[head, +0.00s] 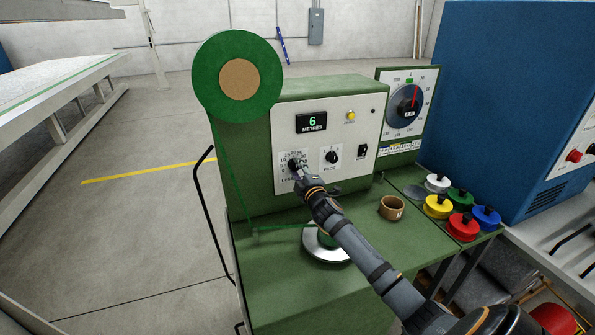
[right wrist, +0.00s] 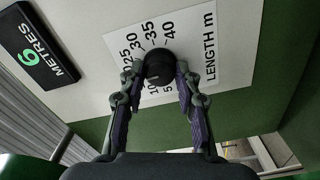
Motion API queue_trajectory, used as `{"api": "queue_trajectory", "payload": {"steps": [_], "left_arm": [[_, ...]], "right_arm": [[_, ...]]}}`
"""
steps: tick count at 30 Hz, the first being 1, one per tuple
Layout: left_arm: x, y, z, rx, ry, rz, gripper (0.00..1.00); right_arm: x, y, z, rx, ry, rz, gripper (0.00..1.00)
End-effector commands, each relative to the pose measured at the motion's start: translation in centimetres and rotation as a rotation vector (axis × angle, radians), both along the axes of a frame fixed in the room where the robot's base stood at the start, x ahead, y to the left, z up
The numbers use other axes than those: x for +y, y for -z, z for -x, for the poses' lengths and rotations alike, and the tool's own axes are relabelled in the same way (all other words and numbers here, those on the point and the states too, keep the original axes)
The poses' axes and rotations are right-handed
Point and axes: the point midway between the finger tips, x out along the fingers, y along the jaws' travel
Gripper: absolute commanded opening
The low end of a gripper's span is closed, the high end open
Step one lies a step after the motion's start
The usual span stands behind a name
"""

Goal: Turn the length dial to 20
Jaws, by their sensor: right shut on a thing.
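The length dial (head: 293,162) is a small black knob on a white scale plate on the green machine's front panel. In the right wrist view the knob (right wrist: 159,63) sits between my fingertips, with scale numbers such as 25, 30, 35 and 40 around it and "LENGTH m" beside it. My right gripper (head: 298,169) is shut on the knob, and it also shows in the right wrist view (right wrist: 158,75). The knob's pointer and some low numbers are hidden. The display (head: 312,121) reads 6 METRES. My left gripper is not in view.
A second black knob (head: 331,157) and a black switch (head: 362,152) are right of the dial. A yellow button (head: 351,116) is above. A green tape reel (head: 238,77) stands at upper left. A brown roll (head: 392,207) and several coloured spools (head: 463,227) lie at right.

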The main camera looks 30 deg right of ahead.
Motion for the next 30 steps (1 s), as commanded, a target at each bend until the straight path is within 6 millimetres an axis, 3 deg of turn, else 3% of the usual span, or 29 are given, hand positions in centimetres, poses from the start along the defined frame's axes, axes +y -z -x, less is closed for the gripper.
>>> {"api": "queue_trajectory", "payload": {"steps": [2,3,7,19,30], "left_arm": [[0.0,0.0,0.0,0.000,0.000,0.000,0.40],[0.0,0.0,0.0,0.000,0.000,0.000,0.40],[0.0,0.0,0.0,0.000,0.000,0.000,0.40],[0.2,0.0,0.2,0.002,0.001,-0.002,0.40],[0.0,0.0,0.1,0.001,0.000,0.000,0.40]], "right_arm": [[-0.1,0.3,0.0,0.006,0.002,-0.001,0.01],[-0.1,0.3,0.0,0.006,0.002,0.000,0.37],[-0.1,0.2,0.0,0.005,0.002,0.000,0.54],[0.1,0.1,0.9,0.003,-0.001,0.004,0.56],[2.1,0.3,9.0,0.009,-0.003,0.008,0.56]]}}
